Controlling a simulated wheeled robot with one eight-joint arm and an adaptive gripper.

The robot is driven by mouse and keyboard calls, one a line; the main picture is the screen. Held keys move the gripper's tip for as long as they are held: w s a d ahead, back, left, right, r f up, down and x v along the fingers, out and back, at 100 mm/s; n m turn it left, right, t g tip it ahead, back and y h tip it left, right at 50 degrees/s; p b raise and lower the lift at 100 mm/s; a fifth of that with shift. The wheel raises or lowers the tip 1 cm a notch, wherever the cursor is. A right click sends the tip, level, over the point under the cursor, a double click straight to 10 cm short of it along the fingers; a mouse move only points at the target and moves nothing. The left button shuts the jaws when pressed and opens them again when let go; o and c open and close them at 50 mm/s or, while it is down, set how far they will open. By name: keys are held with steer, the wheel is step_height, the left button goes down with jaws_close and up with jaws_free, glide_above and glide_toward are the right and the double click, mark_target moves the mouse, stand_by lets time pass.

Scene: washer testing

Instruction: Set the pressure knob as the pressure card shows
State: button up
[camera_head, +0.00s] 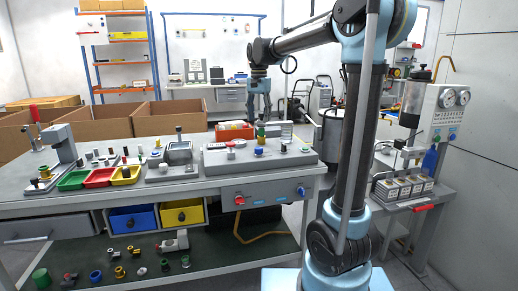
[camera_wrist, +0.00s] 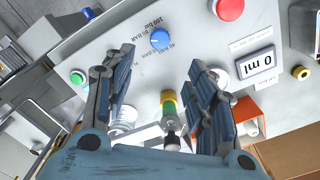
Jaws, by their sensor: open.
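The blue pressure knob (camera_wrist: 160,40) sits on the grey test panel in the wrist view, with bar markings around it, upside down in this picture. Its pointer setting is too small to read surely. In the head view the blue knob (camera_head: 259,151) is on the top of the console (camera_head: 215,162). My gripper (camera_wrist: 155,75) is open and empty, with the knob beyond its fingertips and not between them. In the head view my gripper (camera_head: 260,105) hangs above the console. I cannot make out a pressure card with certainty.
A green and yellow fitting (camera_wrist: 168,103) shows between my fingers, apart from them. A red button (camera_wrist: 228,8) and a display (camera_wrist: 256,62) are on the same panel. Red (camera_head: 239,199) and blue (camera_head: 301,191) knobs are on the table's front. Colored bins (camera_head: 98,178) stand left.

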mark_target(259, 148)
step_height(259, 148, down, 14)
steer(key=shift+r, duration=0.1)
stand_by(0.4)
steer(key=c, duration=1.1)
